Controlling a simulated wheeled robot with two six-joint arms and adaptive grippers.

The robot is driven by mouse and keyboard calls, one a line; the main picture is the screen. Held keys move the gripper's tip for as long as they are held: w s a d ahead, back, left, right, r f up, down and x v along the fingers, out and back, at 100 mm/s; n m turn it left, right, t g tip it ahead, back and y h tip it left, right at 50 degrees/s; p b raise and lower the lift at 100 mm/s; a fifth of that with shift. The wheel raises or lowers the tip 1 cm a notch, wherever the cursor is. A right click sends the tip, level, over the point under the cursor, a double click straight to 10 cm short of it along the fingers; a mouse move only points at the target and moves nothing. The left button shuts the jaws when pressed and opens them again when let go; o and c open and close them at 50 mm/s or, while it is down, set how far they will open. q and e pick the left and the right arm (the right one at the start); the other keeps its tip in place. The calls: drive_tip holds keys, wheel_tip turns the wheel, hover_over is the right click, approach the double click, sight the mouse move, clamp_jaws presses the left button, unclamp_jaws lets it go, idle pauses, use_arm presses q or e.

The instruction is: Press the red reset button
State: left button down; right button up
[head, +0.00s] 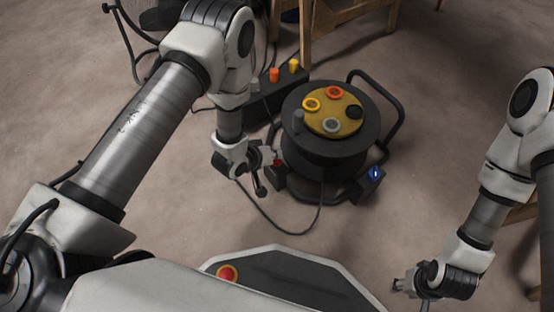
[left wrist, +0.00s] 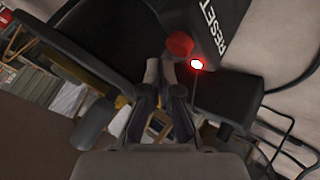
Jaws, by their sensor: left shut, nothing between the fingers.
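The red reset button (left wrist: 180,44) sits on a dark housing marked RESET in the left wrist view, with a lit red lamp (left wrist: 196,64) beside it. In the head view the button (head: 278,163) is small, at the lower left of the cable reel (head: 322,158). My left gripper (head: 268,156) is shut and empty, right next to the button. Its fingertips (left wrist: 162,66) are close to the button in the left wrist view; I cannot tell whether they touch it. My right gripper (head: 398,285) is at the lower right, away from the reel; its finger opening is unclear.
The reel has a black tubular frame (head: 392,103) and a blue-faced box (head: 375,173) at its right. A black box with orange and yellow knobs (head: 269,101) stands behind it. Wooden legs (head: 305,35) rise at the back. A cable (head: 290,230) loops over open floor in front.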

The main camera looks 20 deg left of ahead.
sight(275, 162)
use_arm(q)
drive_tip(key=shift+f, duration=0.1)
drive_tip(key=shift+f, duration=0.35)
drive_tip(key=shift+f, duration=0.45)
idle(0.6)
drive_tip(key=shift+r+p, duration=0.8)
drive_tip(key=shift+r, duration=0.1)
wheel_tip(275, 162, up, 5)
drive_tip(key=p, duration=0.5)
drive_tip(key=shift+r, duration=0.1)
